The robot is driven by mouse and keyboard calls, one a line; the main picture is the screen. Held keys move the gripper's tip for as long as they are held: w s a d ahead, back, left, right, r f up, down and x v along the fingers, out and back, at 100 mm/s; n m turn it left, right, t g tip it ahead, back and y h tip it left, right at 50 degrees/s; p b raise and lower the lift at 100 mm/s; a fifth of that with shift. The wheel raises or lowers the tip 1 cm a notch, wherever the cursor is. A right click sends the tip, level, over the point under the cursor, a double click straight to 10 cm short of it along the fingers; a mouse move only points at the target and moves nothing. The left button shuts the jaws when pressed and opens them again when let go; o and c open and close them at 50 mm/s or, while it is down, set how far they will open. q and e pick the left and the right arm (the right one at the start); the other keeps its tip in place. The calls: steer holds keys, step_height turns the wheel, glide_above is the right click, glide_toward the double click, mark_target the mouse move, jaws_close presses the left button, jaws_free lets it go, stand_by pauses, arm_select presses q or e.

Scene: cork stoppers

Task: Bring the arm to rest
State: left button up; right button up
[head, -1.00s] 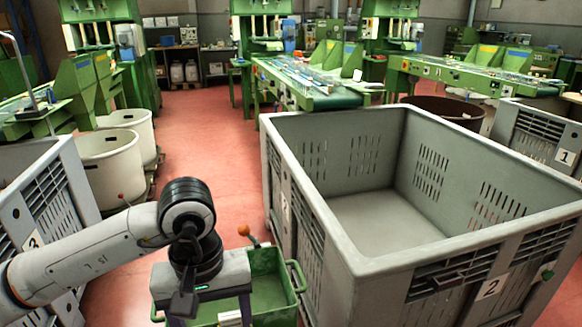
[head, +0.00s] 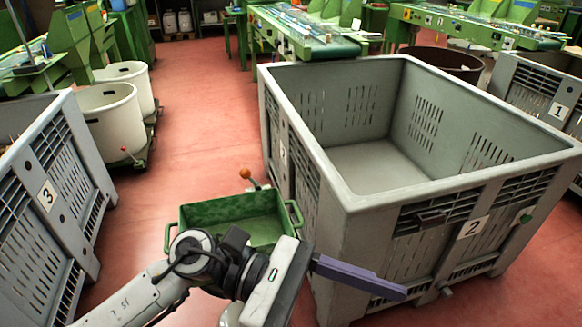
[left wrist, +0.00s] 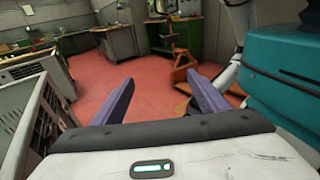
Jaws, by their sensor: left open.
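My left arm comes in at the bottom of the head view. Its gripper (head: 365,279) points right, with a purple finger in front of the side of the large grey crate numbered 2 (head: 345,205). Whether the finger touches the crate is not clear. In the left wrist view the two purple fingers of the left gripper (left wrist: 163,90) stand wide apart with nothing between them. My right gripper is not in view.
Crate 2 looks empty inside. A green tub (head: 235,215) with an orange-knobbed lever stands behind my left arm. Crate 3 (head: 75,180) is at the left, with white bins (head: 110,115) behind it. Red floor (head: 200,90) is clear between them.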

arm_select(q)
steer(key=w+a+r+n+t+h+p, duration=0.1)
steer(key=w+r+n+t+h, duration=0.25)
steer(key=n, duration=0.35)
steer(key=w+a+r+n+t+h, duration=0.1)
steer(key=w+r+n+t+h, duration=0.2)
steer(key=n+t, duration=0.35)
steer(key=w+a+f+n+t+y+p, duration=0.1)
steer(key=w+a+f+n+t+y, duration=0.45)
steer(key=n, duration=0.75)
steer(key=w+a+f+n+t+y, duration=0.45)
steer(key=a+n+t+y, duration=0.2)
steer(key=n, duration=0.55)
steer(key=s+a+f+n+g+y, duration=0.1)
steer(key=s+a+f+n+y, duration=0.1)
steer(key=a+f+n, duration=0.3)
steer(key=s+f+n+g+y+p, duration=0.1)
steer(key=s+f+n+y, duration=0.15)
steer(key=f, duration=0.35)
steer(key=s+a+f+n+g+y, duration=0.1)
steer(key=a+f+n+y, duration=0.1)
steer(key=a+f+n, duration=0.3)
steer(key=s+a+f+n+g+y, duration=0.1)
steer(key=s+f+n+g, duration=0.3)
steer(key=s+f, duration=0.7)
steer(key=shift+s+a+n+g+p, duration=0.2)
steer(key=shift+a+n+g+p, duration=0.05)
steer(key=shift+n+g+p, duration=0.1)
